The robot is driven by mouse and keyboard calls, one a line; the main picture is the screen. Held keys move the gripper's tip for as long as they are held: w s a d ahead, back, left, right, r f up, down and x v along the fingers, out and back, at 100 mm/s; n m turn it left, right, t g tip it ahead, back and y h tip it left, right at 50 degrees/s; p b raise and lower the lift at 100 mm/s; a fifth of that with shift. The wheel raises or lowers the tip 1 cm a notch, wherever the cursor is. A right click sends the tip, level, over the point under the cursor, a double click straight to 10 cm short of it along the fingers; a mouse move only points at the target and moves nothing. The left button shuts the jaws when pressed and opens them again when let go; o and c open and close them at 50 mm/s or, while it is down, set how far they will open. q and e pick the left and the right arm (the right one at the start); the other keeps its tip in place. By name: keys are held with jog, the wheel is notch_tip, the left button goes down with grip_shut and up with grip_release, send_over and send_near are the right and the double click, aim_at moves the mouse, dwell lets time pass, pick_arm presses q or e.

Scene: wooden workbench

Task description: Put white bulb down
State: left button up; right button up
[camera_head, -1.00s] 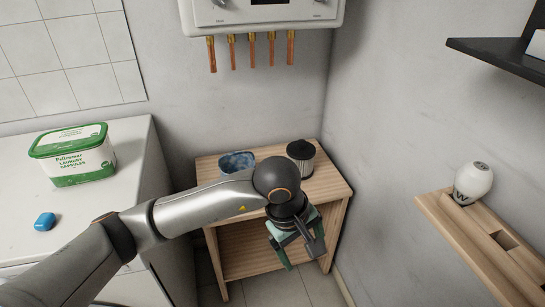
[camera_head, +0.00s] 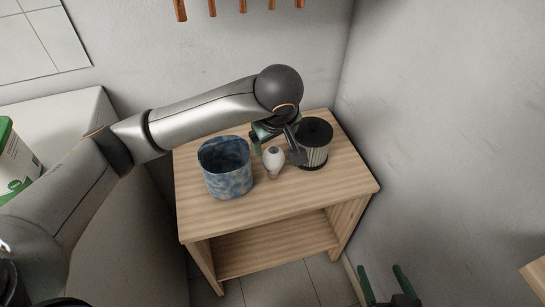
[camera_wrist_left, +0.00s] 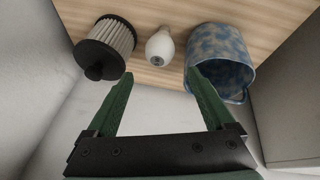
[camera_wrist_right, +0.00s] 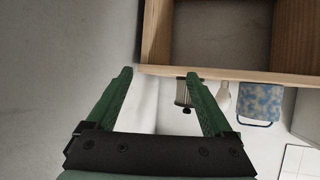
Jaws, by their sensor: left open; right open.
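The white bulb (camera_head: 273,159) is on the top of the wooden bench, between a blue mottled pot and a black-capped filter. Its rounded end faces up and its narrow end is lower. My left gripper (camera_head: 276,148) is open at the bulb's far side, partly hidden by its own arm. In the left wrist view, the bulb (camera_wrist_left: 160,46) lies just beyond the open fingertips (camera_wrist_left: 158,74), with no finger closed on it. My right gripper (camera_head: 382,268) is open and empty, low at the right, away from the bench; its open fingers also show in the right wrist view (camera_wrist_right: 158,74).
The blue pot (camera_head: 226,170) stands left of the bulb and the pleated filter (camera_head: 314,150) right of it, both close. The front of the wooden bench top (camera_head: 255,210) is clear. Copper pipes (camera_head: 212,8) hang from above. A wooden ledge (camera_head: 535,275) shows at lower right.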

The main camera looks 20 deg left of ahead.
aim_at(274, 154)
pick_arm(q)
jog(key=b+x, duration=0.1)
jog(key=x, duration=0.6)
jog(key=shift+f, duration=0.25)
jog(key=b+x, duration=0.1)
jog(key=x, duration=0.3)
jog(key=shift+w+f, duration=0.2)
jog(key=shift+f, duration=0.15)
jog(key=shift+w+f, duration=0.15)
jog(key=shift+f, duration=0.15)
pick_arm(e)
jog(key=w+r+n+t+y, duration=0.1)
jog(key=w+r+t, duration=0.1)
jog(key=r, duration=0.5)
jog(key=w+r+n+t+y, duration=0.1)
jog(key=w+r+t, duration=0.1)
jog(key=r+t, duration=0.2)
notch_tip(274, 154, up, 3)
jog(key=shift+a+r, duration=0.1)
jog(key=shift+a, duration=0.05)
pick_arm(q)
jog(key=shift+c, duration=0.4)
jog(key=c, duration=1)
jog(key=shift+r, duration=0.1)
